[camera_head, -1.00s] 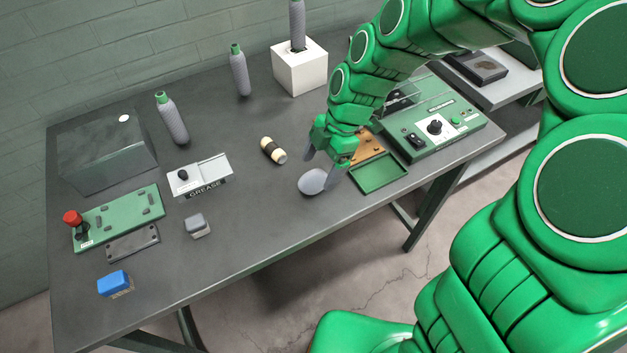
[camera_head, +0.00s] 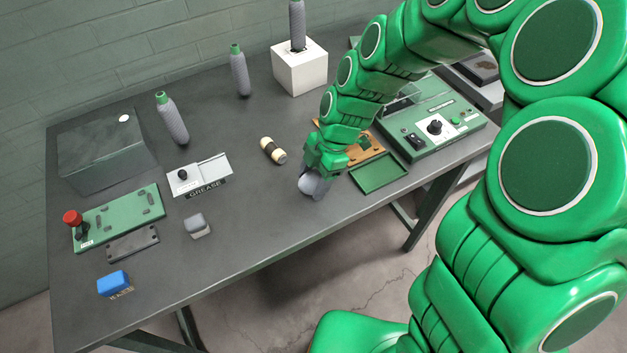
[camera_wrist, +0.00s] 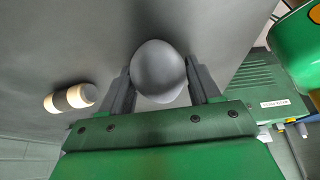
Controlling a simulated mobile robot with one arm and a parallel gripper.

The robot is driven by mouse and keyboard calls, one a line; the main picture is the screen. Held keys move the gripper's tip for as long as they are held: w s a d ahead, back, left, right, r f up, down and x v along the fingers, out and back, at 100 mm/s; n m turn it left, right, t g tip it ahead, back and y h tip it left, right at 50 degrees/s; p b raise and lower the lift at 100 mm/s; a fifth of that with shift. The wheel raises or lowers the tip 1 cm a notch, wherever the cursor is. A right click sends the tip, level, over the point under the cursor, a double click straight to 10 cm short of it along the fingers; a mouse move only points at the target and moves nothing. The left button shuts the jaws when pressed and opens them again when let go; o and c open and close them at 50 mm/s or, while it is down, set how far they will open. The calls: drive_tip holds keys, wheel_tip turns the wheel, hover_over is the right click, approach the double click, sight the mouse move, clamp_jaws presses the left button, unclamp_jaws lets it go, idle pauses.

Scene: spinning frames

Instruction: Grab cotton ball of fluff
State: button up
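The cotton ball of fluff appears as a smooth grey rounded ball (camera_head: 312,186) on the table near its front edge. In the wrist view the grey ball (camera_wrist: 158,70) sits between the two grey fingers. My gripper (camera_head: 318,182) is lowered over it, partly hiding it in the head view. In the wrist view my gripper (camera_wrist: 160,88) has its fingers spread on either side of the ball, close to its sides. I cannot tell whether both fingers touch it.
A cream and black roller (camera_head: 273,150) lies to the left of the ball. A green tray (camera_head: 380,174) and a green control box (camera_head: 436,118) are to the right. A grease holder (camera_head: 200,176) and small grey block (camera_head: 197,225) stand further left. The table's front middle is clear.

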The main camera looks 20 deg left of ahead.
sight(310, 178)
drive_tip(key=shift+c, duration=0.9)
drive_tip(key=shift+r, duration=0.6)
wheel_tip(310, 178, up, 2)
drive_tip(key=shift+r, duration=0.15)
drive_tip(key=s+d+r, duration=0.8)
drive_tip(key=s+r, duration=0.1)
drive_tip(key=s, duration=0.2)
drive_tip(key=shift+s+r, duration=0.2)
drive_tip(key=shift+s, duration=0.05)
